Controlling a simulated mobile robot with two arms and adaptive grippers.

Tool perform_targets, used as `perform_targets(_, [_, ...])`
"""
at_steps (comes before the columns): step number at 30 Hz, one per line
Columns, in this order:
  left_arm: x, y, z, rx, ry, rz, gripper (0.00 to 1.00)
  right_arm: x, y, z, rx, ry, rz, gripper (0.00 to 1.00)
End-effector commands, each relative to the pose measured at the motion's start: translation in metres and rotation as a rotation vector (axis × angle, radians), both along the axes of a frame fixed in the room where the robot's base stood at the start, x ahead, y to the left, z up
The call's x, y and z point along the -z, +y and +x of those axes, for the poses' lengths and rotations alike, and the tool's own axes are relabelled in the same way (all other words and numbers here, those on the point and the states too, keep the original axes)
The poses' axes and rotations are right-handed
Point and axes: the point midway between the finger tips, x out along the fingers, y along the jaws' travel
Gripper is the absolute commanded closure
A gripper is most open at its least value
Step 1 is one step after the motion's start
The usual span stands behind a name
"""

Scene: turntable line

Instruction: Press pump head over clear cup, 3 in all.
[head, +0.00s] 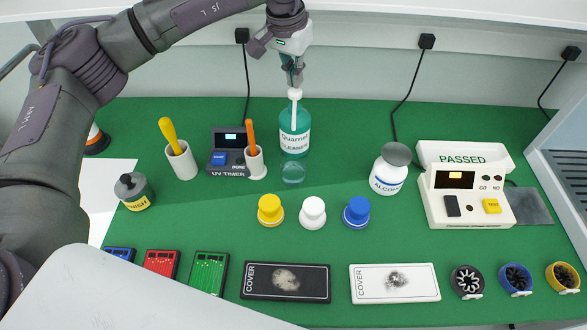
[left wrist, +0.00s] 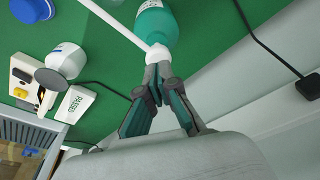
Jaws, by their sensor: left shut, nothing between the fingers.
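The teal pump bottle (head: 294,125) labelled as a cleaner stands at the back middle of the green table. Its white pump head (head: 295,94) is on top, with the long spout pointing to the front. The clear cup (head: 293,172) stands in front of the bottle, below the spout. My left gripper (head: 294,84) is shut and empty, pointing down right over the pump head. In the left wrist view, the fingertips (left wrist: 158,62) are at the white pump head (left wrist: 158,53); I cannot tell whether they touch. The bottle (left wrist: 156,27) shows behind it. My right gripper is not in view.
A white cup with an orange handle (head: 255,162) and the UV timer (head: 228,158) stand left of the clear cup. The alcohol bottle (head: 389,170) is to the right. Yellow, white (head: 312,213) and blue knobs stand in front. The green table between the clear cup and alcohol bottle is free.

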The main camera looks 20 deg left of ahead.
Motion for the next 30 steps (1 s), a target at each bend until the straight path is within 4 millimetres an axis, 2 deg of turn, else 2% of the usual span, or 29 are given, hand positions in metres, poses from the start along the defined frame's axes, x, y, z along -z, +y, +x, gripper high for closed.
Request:
perform_targets(24, [0.032,0.000,0.000,0.000,0.003,0.001,1.00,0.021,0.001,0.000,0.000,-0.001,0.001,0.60])
perform_targets(30, [0.031,0.000,-0.001,0.000,0.005,0.001,1.00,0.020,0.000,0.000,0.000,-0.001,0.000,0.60])
